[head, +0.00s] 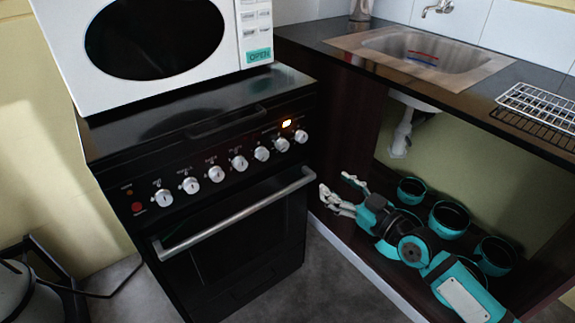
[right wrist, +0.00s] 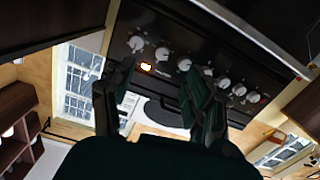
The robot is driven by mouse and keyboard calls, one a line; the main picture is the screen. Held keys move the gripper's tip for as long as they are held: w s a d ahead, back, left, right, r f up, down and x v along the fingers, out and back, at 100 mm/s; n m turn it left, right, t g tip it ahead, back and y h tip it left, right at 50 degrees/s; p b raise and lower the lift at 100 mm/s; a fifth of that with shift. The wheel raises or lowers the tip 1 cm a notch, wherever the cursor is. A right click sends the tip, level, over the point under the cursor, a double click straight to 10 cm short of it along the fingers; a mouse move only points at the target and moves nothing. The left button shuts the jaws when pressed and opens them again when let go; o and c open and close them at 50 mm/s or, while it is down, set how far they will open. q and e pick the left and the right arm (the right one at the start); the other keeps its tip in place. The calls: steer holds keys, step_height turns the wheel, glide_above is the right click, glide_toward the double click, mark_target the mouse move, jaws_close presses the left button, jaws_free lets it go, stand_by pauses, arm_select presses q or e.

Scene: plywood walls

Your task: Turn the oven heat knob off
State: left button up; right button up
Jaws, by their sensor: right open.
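The black oven (head: 240,240) has a row of several silver knobs along its front panel. Which knob sets the oven heat I cannot read. My right gripper (head: 338,188) is open and empty, low to the right of the oven, below the knob row and apart from it. My left gripper is not in view.
A silver oven handle (head: 235,215) runs below the knobs. A white microwave (head: 150,45) stands on top. The counter (head: 300,38) with a sink (head: 425,52) and wire rack (head: 540,105) overhangs on the right; teal pots (head: 450,217) sit on the shelf beneath.

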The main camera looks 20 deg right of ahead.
steer(key=r, duration=0.1)
glide_toward(285, 147)
steer(key=x, duration=0.7)
steer(key=shift+w+a, duration=0.1)
steer(key=shift+w, duration=0.3)
steer(key=shift+w+a, duration=0.25)
steer(key=shift+w, duration=0.35)
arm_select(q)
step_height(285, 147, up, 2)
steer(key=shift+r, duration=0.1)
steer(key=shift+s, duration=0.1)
arm_select(e)
steer(key=shift+c, duration=0.4)
jaws_close()
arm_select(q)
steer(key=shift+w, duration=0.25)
